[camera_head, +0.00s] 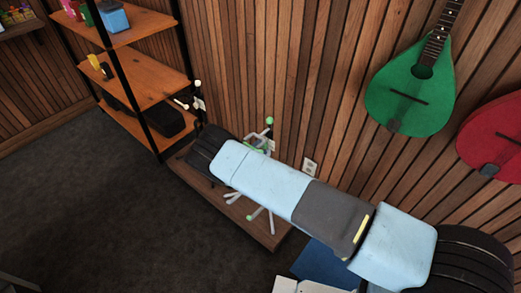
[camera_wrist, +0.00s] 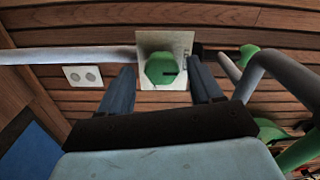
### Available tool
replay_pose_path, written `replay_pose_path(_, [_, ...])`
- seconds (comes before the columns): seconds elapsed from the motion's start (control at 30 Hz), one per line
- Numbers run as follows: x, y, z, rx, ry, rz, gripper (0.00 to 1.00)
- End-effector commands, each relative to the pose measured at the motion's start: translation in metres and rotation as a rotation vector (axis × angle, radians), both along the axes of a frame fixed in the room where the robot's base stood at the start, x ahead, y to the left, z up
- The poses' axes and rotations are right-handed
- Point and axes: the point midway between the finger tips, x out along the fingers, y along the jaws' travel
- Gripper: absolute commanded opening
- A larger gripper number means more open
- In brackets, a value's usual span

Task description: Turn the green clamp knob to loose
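The green clamp knob (camera_wrist: 161,69) is a faceted disc with a dark mark on its right side, in front of a pale square plate (camera_wrist: 184,43). In the wrist view it shows between the two fingers of my gripper (camera_wrist: 163,82), which are spread apart with gaps on both sides. I cannot tell whether the fingertips reach around it in depth. In the head view a pale stand with green parts (camera_head: 269,121) is partly hidden behind my light blue arm. My gripper cannot be made out there.
Pale tubes (camera_wrist: 65,56) and another green part (camera_wrist: 249,53) lie close around the gripper. A wall outlet (camera_wrist: 83,77) is at left. A wooden shelf (camera_head: 150,80) stands left of the stand; a green ukulele (camera_head: 405,100) and a red one (camera_head: 495,135) hang at right. Dark floor (camera_head: 90,200) is clear.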

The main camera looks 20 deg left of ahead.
Motion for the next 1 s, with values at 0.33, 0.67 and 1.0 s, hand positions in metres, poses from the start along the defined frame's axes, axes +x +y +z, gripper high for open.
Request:
replay_pose_path(0.33, [-0.005,0.002,0.001,0.000,-0.001,-0.001,0.65])
replay_pose_path(0.67, [-0.056,0.024,0.000,0.000,0.000,0.002,0.65])
replay_pose_path(1.0, [-0.111,0.046,-0.001,0.000,0.000,0.001,0.65])
